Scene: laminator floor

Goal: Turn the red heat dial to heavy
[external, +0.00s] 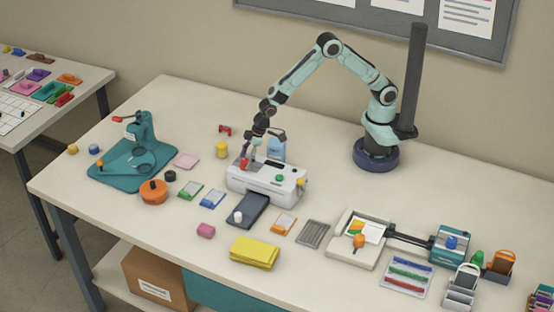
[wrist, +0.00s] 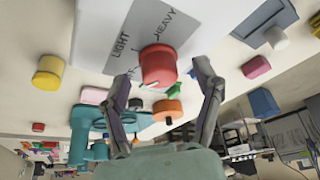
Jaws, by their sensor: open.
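The white laminator (external: 265,183) stands on the table. Its red heat dial (external: 244,163) is at the left end of its top, partly hidden by my gripper (external: 248,154), which is right over it. In the wrist view the red dial (wrist: 157,66) stands on a grey panel (wrist: 122,30) printed LIGHT on the left and HEAVY at the upper right. My gripper (wrist: 161,74) is open, one finger on each side of the dial, with visible gaps. A small pale mark shows at the dial's lower edge; which setting it points to I cannot tell.
A green button (external: 280,178) and a yellow knob (external: 300,182) are on the laminator. A dark tray (external: 252,207) lies in front. The table behind, left of my base, is mostly clear.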

